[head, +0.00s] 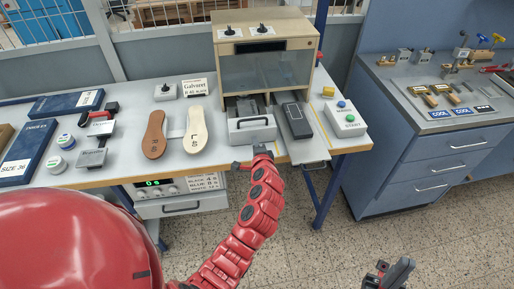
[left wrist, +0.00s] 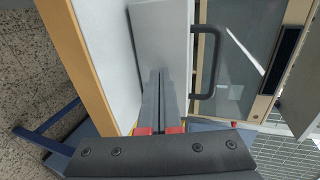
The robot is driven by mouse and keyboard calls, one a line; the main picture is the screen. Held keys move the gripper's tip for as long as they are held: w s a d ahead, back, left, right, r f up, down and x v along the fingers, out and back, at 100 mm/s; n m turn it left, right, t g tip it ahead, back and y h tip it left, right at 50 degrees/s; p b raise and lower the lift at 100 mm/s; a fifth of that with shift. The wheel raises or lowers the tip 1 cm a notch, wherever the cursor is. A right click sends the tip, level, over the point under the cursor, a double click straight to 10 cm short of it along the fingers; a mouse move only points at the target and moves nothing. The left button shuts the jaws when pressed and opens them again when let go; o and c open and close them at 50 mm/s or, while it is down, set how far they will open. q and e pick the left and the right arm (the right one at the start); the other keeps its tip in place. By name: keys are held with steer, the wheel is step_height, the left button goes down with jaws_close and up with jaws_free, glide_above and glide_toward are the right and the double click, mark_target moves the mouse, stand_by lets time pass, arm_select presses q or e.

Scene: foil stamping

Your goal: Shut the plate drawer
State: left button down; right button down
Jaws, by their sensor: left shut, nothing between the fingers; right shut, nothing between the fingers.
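The plate drawer (head: 250,136) appears to be the grey drawer with a dark handle (head: 250,121), standing out from the front of the beige stamping cabinet (head: 264,46). In the left wrist view the pale drawer block (left wrist: 161,35) and its handle (left wrist: 211,62) are close by. My left gripper (head: 262,150) is shut and empty, just in front of the drawer. In the left wrist view its fingers (left wrist: 161,74) overlap the block, beside the handle; I cannot tell if they touch. My right gripper (head: 392,270) is shut and empty, low at the right, away from the table.
A dark block (head: 296,120) lies on a light panel right of the drawer. A button box (head: 345,118) stands further right. Two shoe-sole shapes (head: 154,135) (head: 196,130) lie at left. Below the table is a control unit with another handled drawer (head: 181,205). Open floor lies in front.

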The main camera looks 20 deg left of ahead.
arm_select(q)
steer(key=shift+w+a, duration=0.15)
steer(key=shift+w, duration=0.05)
steer(key=shift+w+a, duration=0.1)
steer(key=shift+w, duration=0.05)
steer(key=w+a, duration=0.2)
steer(key=w, duration=0.1)
steer(key=w+a+b, duration=0.1)
steer(key=w+a, duration=0.1)
steer(key=w, duration=0.1)
steer(key=w+a+b, duration=0.1)
steer(key=w+a, duration=0.1)
steer(key=w, duration=0.1)
steer(key=shift+w+a+f, duration=0.15)
steer(key=shift+w+a, duration=0.15)
steer(key=shift+w, duration=0.1)
steer(key=shift+w+a+b, duration=0.2)
steer(key=shift+w+b, duration=0.1)
steer(key=shift+a+r, duration=0.1)
steer(key=shift+r, duration=0.3)
steer(key=shift+r, duration=0.1)
